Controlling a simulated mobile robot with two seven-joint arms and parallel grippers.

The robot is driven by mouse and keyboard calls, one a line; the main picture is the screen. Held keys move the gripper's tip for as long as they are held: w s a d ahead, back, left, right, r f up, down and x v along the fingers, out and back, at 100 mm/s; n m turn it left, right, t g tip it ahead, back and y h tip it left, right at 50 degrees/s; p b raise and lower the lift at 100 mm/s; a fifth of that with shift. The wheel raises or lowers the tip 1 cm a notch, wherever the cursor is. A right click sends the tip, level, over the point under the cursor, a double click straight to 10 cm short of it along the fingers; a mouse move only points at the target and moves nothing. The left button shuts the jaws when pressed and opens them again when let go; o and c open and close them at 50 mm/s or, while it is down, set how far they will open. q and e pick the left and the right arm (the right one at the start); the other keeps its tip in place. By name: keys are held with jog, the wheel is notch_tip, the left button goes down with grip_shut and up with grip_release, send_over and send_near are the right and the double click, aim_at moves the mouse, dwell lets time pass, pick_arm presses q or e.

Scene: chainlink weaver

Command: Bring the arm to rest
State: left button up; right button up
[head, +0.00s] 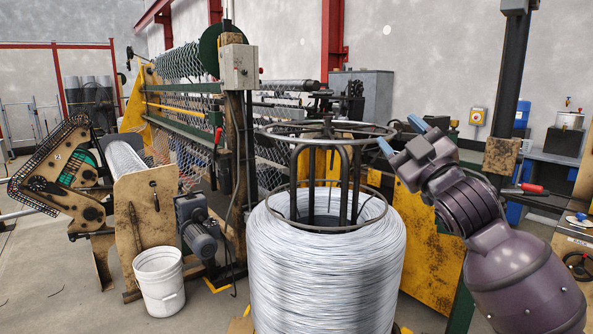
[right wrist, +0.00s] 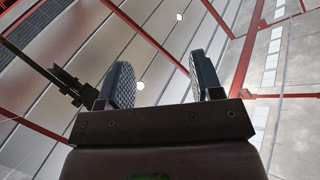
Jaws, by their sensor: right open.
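My right arm comes in from the right in the head view, raised beside the large coil of wire. My right gripper (head: 400,136) is at its end, near the coil's top frame, with blue-grey fingertips pointing up and to the left. In the right wrist view the two finger pads (right wrist: 160,83) stand apart with nothing between them. That view looks up at the ceiling and its red beams. My left gripper is not in view.
The wire coil (head: 325,275) with its metal ring frame (head: 325,133) stands close to the right arm. A white bucket (head: 159,280) and a motor (head: 199,228) are to the left. The weaving machine (head: 185,105) fills the back. A bench (head: 560,160) is at the right. Open floor shows at the lower left.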

jog(key=s+d+f+m+g+h, duration=0.1)
jog(key=s+d+f+m+h, duration=0.15)
jog(key=f, duration=0.95)
jog(key=s+d+f+m+g+h, duration=0.1)
jog(key=s+f+m+g+h, duration=0.15)
jog(key=f, duration=0.95)
jog(key=s+d+f+m+g+h, duration=0.1)
jog(key=s+d+f+m, duration=0.15)
jog(key=f, duration=0.95)
jog(key=s+d+f+m+g+h, duration=0.3)
jog(key=s+f+m+g, duration=0.2)
jog(key=s+f, duration=1.8)
jog(key=shift+s+g, duration=0.35)
jog(key=shift+s, duration=0.35)
